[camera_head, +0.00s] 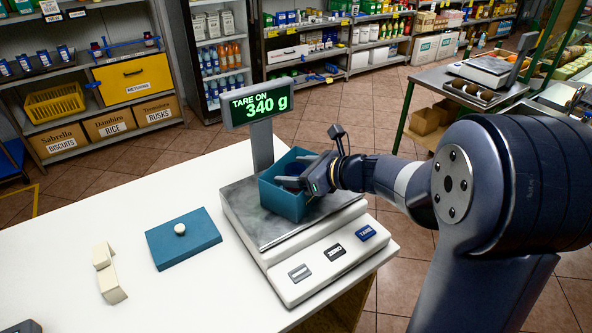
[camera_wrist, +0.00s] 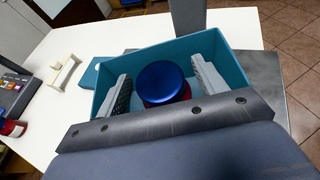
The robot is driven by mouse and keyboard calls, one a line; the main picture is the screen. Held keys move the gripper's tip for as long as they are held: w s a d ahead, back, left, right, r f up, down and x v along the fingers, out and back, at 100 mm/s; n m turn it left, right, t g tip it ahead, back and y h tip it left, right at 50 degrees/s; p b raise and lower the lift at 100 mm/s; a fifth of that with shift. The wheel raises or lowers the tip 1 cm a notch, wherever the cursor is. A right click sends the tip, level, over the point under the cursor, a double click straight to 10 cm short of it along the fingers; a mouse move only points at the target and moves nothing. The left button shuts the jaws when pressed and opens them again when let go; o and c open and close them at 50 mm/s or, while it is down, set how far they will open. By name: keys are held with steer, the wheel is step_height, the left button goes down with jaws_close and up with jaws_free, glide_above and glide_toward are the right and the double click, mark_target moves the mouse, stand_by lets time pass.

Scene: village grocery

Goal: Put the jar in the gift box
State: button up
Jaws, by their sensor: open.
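The teal gift box (camera_head: 289,203) stands open on the metal pan of the scale (camera_head: 310,260); it also shows in the wrist view (camera_wrist: 228,62). The jar (camera_wrist: 163,83), with a blue lid and a red body, is inside the box in the wrist view. My gripper (camera_wrist: 160,82) reaches down into the box with one finger on each side of the jar. The fingers are open, with gaps between them and the lid. In the head view my gripper (camera_head: 312,180) hides most of the box's inside.
A teal lid with a white knob (camera_head: 181,238) lies on the white counter (camera_head: 60,285). A cream handle-shaped piece (camera_head: 109,273) lies left of it. The scale's display (camera_head: 258,104) on its post reads 340 g, close behind the box. Another red jar (camera_wrist: 12,129) shows at the wrist view's left edge.

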steer(key=shift+r, duration=0.1)
steer(key=shift+r+p, duration=0.25)
steer(key=shift+p, duration=0.05)
steer(key=v, duration=1.2)
steer(key=shift+f+b, duration=0.25)
steer(key=shift+b, duration=0.05)
steer(key=shift+a, duration=0.1)
